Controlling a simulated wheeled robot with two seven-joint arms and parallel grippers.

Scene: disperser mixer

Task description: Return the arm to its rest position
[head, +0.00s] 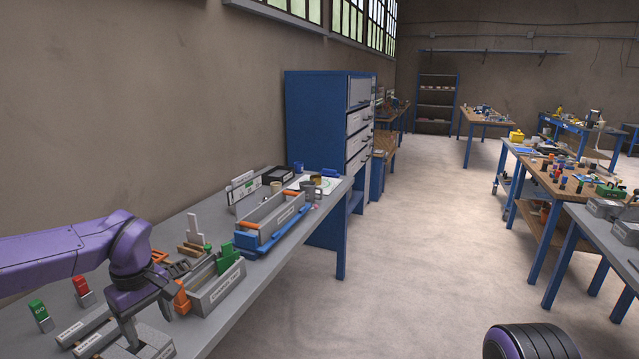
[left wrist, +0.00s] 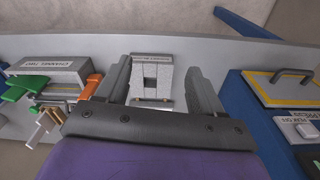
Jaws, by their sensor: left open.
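My left arm, purple with dark joints, reaches in from the left in the head view. Its gripper (head: 131,338) points down over the near end of the grey workbench (head: 215,334). In the left wrist view the gripper (left wrist: 158,68) is open, its two grey fingers standing apart. A pale grey block with a square hole (left wrist: 150,96) and a small label shows between the fingers, with gaps on both sides. The block (head: 152,342) is partly hidden by the gripper in the head view. Whether the gripper touches it I cannot tell. My right gripper is not in view.
Beside the gripper stand a grey labelled tray (head: 222,287), an orange piece (head: 181,298), a green tag block (head: 40,314) and a red one (head: 83,290). A longer grey bin (head: 285,215) and blue cabinet (head: 318,130) stand farther back. The floor aisle is clear.

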